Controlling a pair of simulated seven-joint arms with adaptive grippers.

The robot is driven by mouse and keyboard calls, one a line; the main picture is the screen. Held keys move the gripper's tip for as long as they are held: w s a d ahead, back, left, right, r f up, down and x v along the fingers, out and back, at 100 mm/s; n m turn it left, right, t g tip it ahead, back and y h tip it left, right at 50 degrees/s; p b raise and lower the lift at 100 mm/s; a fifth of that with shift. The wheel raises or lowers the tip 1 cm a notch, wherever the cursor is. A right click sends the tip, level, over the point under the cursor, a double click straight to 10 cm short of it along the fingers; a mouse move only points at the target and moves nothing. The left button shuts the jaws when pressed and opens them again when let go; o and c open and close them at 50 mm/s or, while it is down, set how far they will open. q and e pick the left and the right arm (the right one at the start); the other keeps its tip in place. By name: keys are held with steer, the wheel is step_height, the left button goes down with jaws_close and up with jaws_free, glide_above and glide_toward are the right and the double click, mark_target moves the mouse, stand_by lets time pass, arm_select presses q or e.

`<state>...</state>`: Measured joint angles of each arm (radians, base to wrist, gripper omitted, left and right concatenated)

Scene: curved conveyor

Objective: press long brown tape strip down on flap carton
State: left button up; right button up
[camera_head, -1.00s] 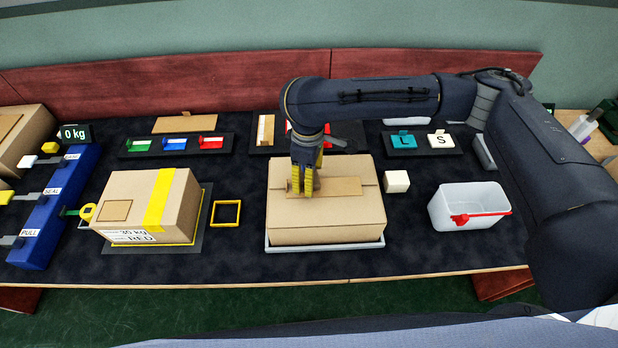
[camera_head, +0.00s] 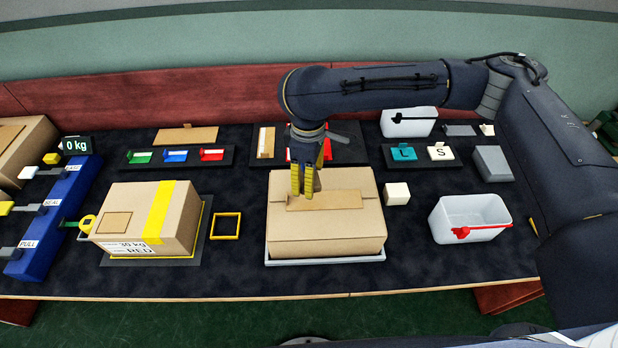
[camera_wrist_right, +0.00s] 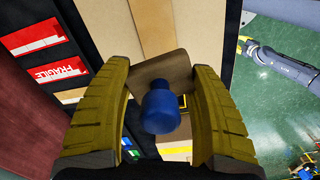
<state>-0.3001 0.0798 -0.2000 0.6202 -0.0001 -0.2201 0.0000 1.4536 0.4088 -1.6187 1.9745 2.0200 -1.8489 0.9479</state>
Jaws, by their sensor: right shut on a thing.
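The flap carton (camera_head: 325,232) stands on a pale tray in the middle of the table, its top flaps closed along a seam. The long brown tape strip (camera_head: 343,200) lies across its top, along the seam.
A white block (camera_head: 397,194) stands just right of the carton. A white bin (camera_head: 474,235) is further right. A taped box (camera_head: 178,225) and a yellow frame (camera_head: 226,212) are to the left. A rack with red labels (camera_head: 300,155) is behind the carton.

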stand_by(0.3)
steer(key=shift+r, duration=3)
steer(key=m, duration=0.2)
steer(key=shift+s+m, duration=0.2)
steer(key=shift+m, duration=0.1)
steer(key=w+d+r+m, duration=0.1)
steer(key=d+m, duration=1)
steer(key=d, duration=0.5)
steer(key=shift+w+r, duration=0.15)
steer(key=shift+w, duration=0.15)
steer(key=shift+d, duration=0.1)
